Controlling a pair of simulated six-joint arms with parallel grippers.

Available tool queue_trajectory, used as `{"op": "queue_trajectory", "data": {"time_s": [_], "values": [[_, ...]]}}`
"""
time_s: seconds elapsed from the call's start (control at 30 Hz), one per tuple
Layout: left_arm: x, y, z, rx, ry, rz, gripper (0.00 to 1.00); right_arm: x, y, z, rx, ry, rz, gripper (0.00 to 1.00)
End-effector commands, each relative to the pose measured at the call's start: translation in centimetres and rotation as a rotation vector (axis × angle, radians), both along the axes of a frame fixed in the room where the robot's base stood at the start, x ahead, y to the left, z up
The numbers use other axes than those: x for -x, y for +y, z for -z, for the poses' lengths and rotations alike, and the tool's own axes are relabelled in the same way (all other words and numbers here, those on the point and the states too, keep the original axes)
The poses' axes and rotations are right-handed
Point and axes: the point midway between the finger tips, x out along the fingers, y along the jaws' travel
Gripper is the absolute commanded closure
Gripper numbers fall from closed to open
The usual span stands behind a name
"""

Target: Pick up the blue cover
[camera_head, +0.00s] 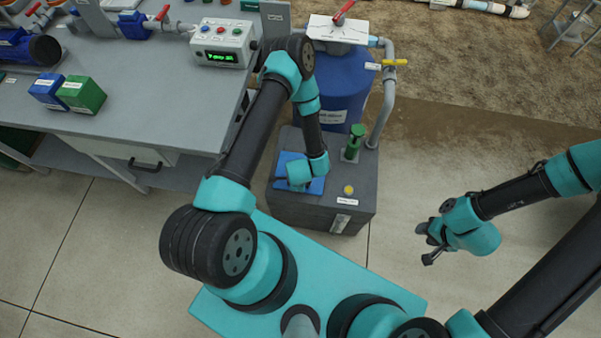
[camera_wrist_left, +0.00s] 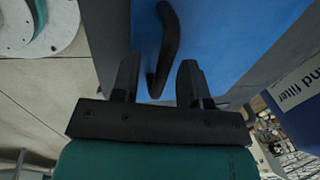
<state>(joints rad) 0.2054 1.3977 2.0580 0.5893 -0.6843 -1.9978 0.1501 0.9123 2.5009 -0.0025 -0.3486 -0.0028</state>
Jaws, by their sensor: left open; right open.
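The blue cover (camera_head: 282,161) lies flat on top of a dark grey box (camera_head: 350,205), partly hidden by my left gripper and wrist. In the left wrist view the blue cover (camera_wrist_left: 225,45) fills the upper middle and bears a curved black handle (camera_wrist_left: 169,40). My left gripper (camera_wrist_left: 159,70) is open, and the lower end of the handle shows between its two fingers. I cannot tell whether the fingers touch it. In the head view the left fingers are mostly hidden by the wrist. My right gripper (camera_head: 426,243) is open and empty over the floor at right.
A blue tank (camera_head: 345,88) and grey pipe (camera_head: 388,105) stand behind the box. A green fitting (camera_head: 354,143) and yellow knob (camera_head: 349,189) rise from its top. The workbench (camera_head: 150,95) at left holds blue and green blocks (camera_head: 82,94). Floor at right is clear.

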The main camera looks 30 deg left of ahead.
Motion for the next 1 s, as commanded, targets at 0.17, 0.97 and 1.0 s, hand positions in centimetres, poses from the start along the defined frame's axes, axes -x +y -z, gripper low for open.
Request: {"op": "queue_trajectory", "data": {"time_s": [0.17,0.97,1.0], "values": [[-0.10,0.01,0.24,0.000,-0.001,0.000,0.59,0.00,0.00,0.00,0.000,0.000,0.000,0.57],[-0.08,0.02,0.21,-0.001,-0.001,0.001,1.00,0.00,0.00,0.00,0.000,0.000,0.000,0.57],[-0.08,0.02,0.21,-0.001,-0.001,0.001,1.00,0.00,0.00,0.00,0.000,0.000,0.000,0.57]]}}
